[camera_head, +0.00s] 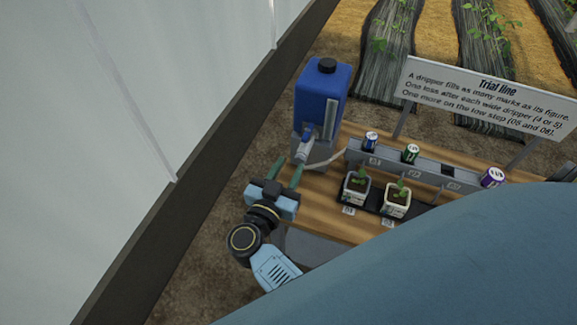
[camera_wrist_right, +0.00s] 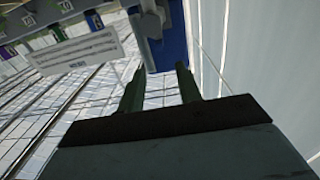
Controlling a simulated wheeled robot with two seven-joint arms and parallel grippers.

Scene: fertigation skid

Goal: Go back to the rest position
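My right gripper (camera_head: 289,170) is open, its two green fingers apart, in front of the blue tank (camera_head: 316,92) at the left end of the wooden bench. A grey and blue valve (camera_head: 305,146) on the tank's lower front sits just beyond the fingertips. In the right wrist view the open fingers (camera_wrist_right: 160,88) have nothing between them. The blue tank (camera_wrist_right: 172,47) shows past them there, at the top. My left gripper is not in view. A large blue part of my own body covers the lower right of the head view.
A grey rail (camera_head: 429,173) on the bench (camera_head: 328,223) holds a blue can (camera_head: 371,141), a green can (camera_head: 410,153) and a purple can (camera_head: 492,177). Two potted seedlings (camera_head: 356,187) (camera_head: 397,200) stand in front. A "Trial line" sign (camera_head: 487,97) stands behind. A pale wall (camera_head: 120,110) is at left.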

